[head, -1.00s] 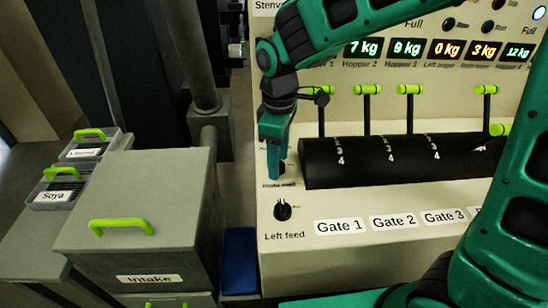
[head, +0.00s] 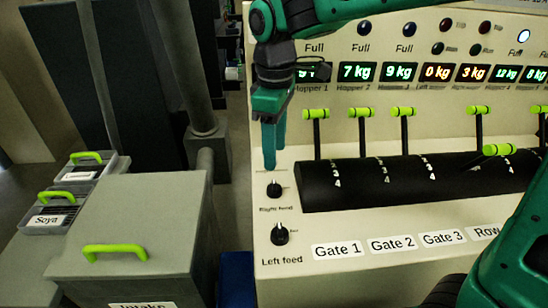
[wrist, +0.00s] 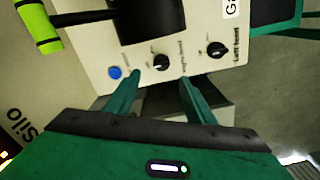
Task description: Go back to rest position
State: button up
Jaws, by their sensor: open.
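My gripper (head: 270,160) hangs fingers down at the left end of the control panel (head: 350,240) in the head view. It is just above the right feed knob (head: 274,189), apart from it as far as I can see. In the wrist view my gripper (wrist: 160,92) has its two fingers apart with nothing between them. The right feed knob (wrist: 161,62) and the left feed knob (wrist: 215,49) lie beyond the fingertips. A blue button (wrist: 115,72) is left of the knobs. The left feed knob (head: 280,234) also shows in the head view.
Gate levers with green handles (head: 403,112) rise from a black drum (head: 400,180) right of my gripper. Weight displays (head: 437,72) line the panel above. A grey intake box (head: 130,230) and a Soya crate (head: 52,220) stand at the left.

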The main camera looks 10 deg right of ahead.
jog(key=shift+r, duration=0.15)
jog(key=d+m, duration=0.1)
jog(key=d, duration=0.2)
jog(key=d+m, duration=0.2)
jog(key=d, duration=0.2)
jog(key=s+d+m, duration=0.1)
jog(key=d, duration=0.3)
jog(key=shift+d+f, duration=0.15)
jog(key=shift+f, duration=0.05)
jog(key=s+d+m, duration=0.1)
jog(key=d, duration=0.2)
jog(key=s+d+m, duration=0.1)
jog(key=d+m, duration=0.1)
jog(key=d, duration=0.1)
jog(key=s+d+f+m, duration=0.1)
jog(key=s+d+m, duration=0.1)
jog(key=d, duration=0.2)
jog(key=shift+d+f, duration=0.1)
jog(key=s+d+f+m, duration=0.1)
jog(key=s+d+m, duration=0.2)
jog(key=s+d, duration=0.1)
jog(key=s+d+f+m, duration=0.2)
jog(key=s+d+m, duration=0.2)
jog(key=s, duration=0.2)
jog(key=s+d+f+m, duration=0.2)
jog(key=s+d+m, duration=0.1)
jog(key=s, duration=0.3)
jog(key=shift+d+f+m, duration=0.25)
jog(key=shift+d+m, duration=0.05)
jog(key=shift+d, duration=0.55)
